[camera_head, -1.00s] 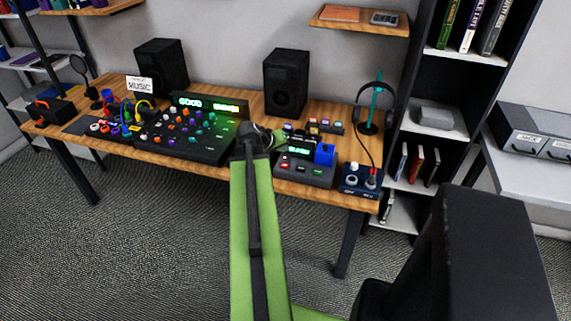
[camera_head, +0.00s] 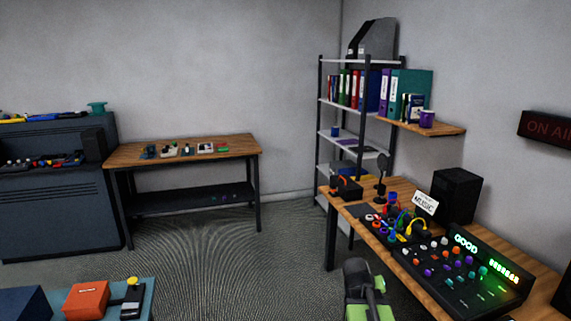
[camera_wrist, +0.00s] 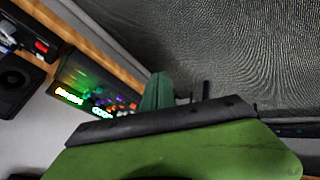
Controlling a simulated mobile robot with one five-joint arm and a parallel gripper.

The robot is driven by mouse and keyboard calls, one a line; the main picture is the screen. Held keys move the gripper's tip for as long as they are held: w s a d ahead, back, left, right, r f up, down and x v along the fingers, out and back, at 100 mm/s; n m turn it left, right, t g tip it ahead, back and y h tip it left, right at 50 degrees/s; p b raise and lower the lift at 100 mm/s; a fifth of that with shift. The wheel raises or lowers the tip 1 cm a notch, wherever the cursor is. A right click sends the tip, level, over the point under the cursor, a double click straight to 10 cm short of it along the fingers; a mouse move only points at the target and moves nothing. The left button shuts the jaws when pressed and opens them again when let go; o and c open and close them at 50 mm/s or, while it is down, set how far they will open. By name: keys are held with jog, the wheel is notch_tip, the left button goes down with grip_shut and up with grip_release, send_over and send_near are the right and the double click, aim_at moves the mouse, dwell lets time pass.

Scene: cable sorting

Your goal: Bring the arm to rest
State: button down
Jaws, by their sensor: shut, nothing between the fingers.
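My arm shows at the bottom of the head view, its green and black end low beside the front edge of the wooden desk (camera_head: 402,262). My gripper (camera_head: 379,284) is small and partly hidden there by the dark wrist part; it is shut and empty. In the wrist view, a green finger (camera_wrist: 157,92) stands out beyond a black bar and a broad green link of mine. No thing is held. The gripper appears apart from the desk, over the carpet.
The mixing console (camera_head: 462,272), bunched coloured cables (camera_head: 408,226) and a speaker (camera_head: 457,195) stand on the desk at right. A wooden table (camera_head: 185,148) stands at the back. A low surface with an orange box (camera_head: 87,299) is at lower left. Carpet between is clear.

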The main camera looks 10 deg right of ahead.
jog(key=w+a+n+y, duration=0.1)
jog(key=a+n+y, duration=0.1)
jog(key=a, duration=1.4)
jog(key=s+a+f+n+g+y, duration=0.1)
jog(key=s+a, duration=0.2)
jog(key=a, duration=0.2)
jog(key=s+a+f+g+y+p, duration=0.1)
jog(key=s+a+g+y, duration=0.1)
jog(key=s+a, duration=0.2)
jog(key=shift+a+f+n+y, duration=0.15)
jog(key=shift+a+n+y, duration=0.2)
jog(key=shift+a, duration=0.9)
jog(key=shift+w, duration=0.1)
